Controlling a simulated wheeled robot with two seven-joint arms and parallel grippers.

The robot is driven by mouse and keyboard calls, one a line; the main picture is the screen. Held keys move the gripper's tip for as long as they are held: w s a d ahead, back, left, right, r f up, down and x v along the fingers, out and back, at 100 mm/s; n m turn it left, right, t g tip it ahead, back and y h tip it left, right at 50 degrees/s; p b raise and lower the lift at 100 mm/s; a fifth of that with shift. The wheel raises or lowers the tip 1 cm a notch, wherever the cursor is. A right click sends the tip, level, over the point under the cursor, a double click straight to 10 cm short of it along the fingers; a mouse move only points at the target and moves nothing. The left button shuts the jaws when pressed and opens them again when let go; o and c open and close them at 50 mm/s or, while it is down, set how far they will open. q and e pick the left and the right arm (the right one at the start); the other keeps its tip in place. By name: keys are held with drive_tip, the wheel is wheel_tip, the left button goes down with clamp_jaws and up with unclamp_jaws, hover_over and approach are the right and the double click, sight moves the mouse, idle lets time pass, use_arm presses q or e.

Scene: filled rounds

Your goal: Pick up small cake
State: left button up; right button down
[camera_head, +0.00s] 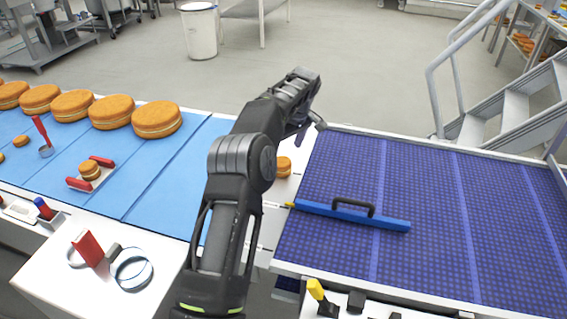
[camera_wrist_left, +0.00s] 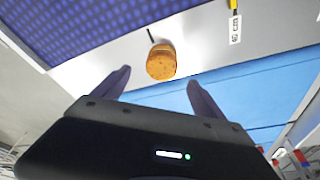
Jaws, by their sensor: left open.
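A small orange-brown cake (camera_head: 284,167) sits on the white strip between the blue belt and the dark blue mat, partly beside my arm in the head view. It also shows in the left wrist view (camera_wrist_left: 161,62), just beyond the gap between my fingers. My left gripper (camera_wrist_left: 160,90) is open and empty, with one dark finger to each side of that gap. In the head view my left gripper (camera_head: 303,134) is small and partly hidden by its own wrist, above and beyond the cake. My right gripper is not in view.
A blue bar with a black handle (camera_head: 350,214) lies on the dark blue mat (camera_head: 420,180). Several large cakes (camera_head: 157,119) line the far side of the light blue belt (camera_head: 150,185). Another small cake (camera_head: 90,170) sits between red grips. Metal rings (camera_head: 132,270) lie at the front left.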

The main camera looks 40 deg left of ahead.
sight(283, 161)
use_arm(q)
drive_tip(key=shift+p+x, duration=0.3)
drive_tip(key=shift+x, duration=1.05)
drive_tip(key=shift+s+a+f+p, duration=0.1)
drive_tip(key=shift+f+p, duration=0.4)
drive_tip(key=p+x, duration=0.1)
drive_tip(key=x, duration=0.2)
drive_tip(key=shift+f+p, duration=0.25)
drive_tip(key=shift+p, duration=0.1)
drive_tip(key=shift+a+f, duration=0.1)
drive_tip(key=shift+f, duration=0.25)
drive_tip(key=c, duration=0.9)
drive_tip(key=shift+c, duration=0.2)
